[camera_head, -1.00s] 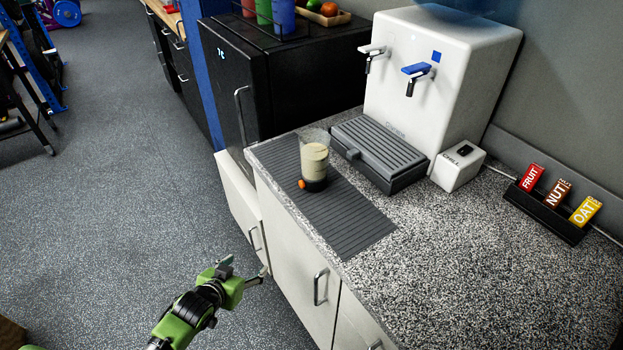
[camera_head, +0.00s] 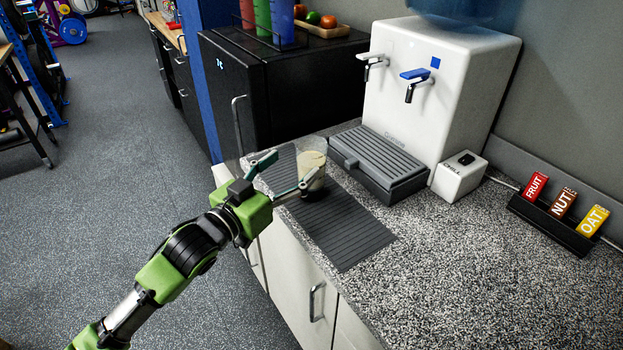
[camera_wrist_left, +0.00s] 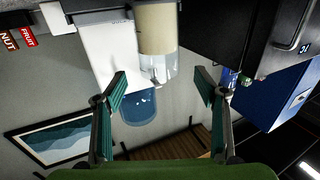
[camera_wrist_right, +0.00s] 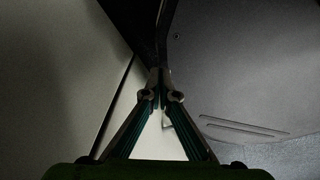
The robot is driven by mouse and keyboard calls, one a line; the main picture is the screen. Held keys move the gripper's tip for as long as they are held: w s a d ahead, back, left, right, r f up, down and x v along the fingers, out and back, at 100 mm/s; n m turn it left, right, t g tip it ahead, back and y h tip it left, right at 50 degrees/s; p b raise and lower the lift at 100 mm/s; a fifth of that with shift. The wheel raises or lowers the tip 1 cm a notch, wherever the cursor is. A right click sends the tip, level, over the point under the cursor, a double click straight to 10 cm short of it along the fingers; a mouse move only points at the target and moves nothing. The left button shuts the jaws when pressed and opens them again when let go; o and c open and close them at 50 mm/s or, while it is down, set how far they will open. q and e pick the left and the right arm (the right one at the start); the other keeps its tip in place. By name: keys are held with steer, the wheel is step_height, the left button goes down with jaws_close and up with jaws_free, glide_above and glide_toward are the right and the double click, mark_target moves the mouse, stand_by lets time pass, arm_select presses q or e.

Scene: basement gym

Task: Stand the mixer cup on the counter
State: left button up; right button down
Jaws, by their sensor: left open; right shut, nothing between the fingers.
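The mixer cup (camera_head: 313,163) is clear with beige content and stands upright on the dark ribbed mat (camera_head: 348,232) on the speckled counter (camera_head: 455,275). My left gripper (camera_head: 292,168) is open at the cup's left side, and one finger overlaps its lower part in the head view. In the left wrist view the cup (camera_wrist_left: 157,35) shows inverted, ahead of and between the open fingers (camera_wrist_left: 160,82). I cannot tell whether a finger touches it. My right gripper (camera_wrist_right: 161,95) is shut and empty in its wrist view, and out of the head view.
A white water dispenser (camera_head: 440,110) with a grey drip tray (camera_head: 380,160) stands behind the cup. A black fridge (camera_head: 285,90) is at the left back. A white chill box (camera_head: 460,175) and a bar rack (camera_head: 550,225) stand to the right. The front right counter is clear.

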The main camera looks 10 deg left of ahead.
mark_target(319, 145)
arm_select(q)
steer(key=x, duration=0.2)
steer(key=shift+w+d, duration=0.1)
steer(key=shift+w, duration=0.2)
steer(key=p+x, duration=0.1)
steer(key=x, duration=0.3)
steer(key=shift+w+d+r, duration=0.1)
steer(key=shift+d, duration=0.05)
steer(key=shift+w+d, duration=0.2)
steer(key=shift+w, duration=0.25)
steer(key=c, duration=1.8)
jaws_close()
steer(key=shift+r, duration=0.1)
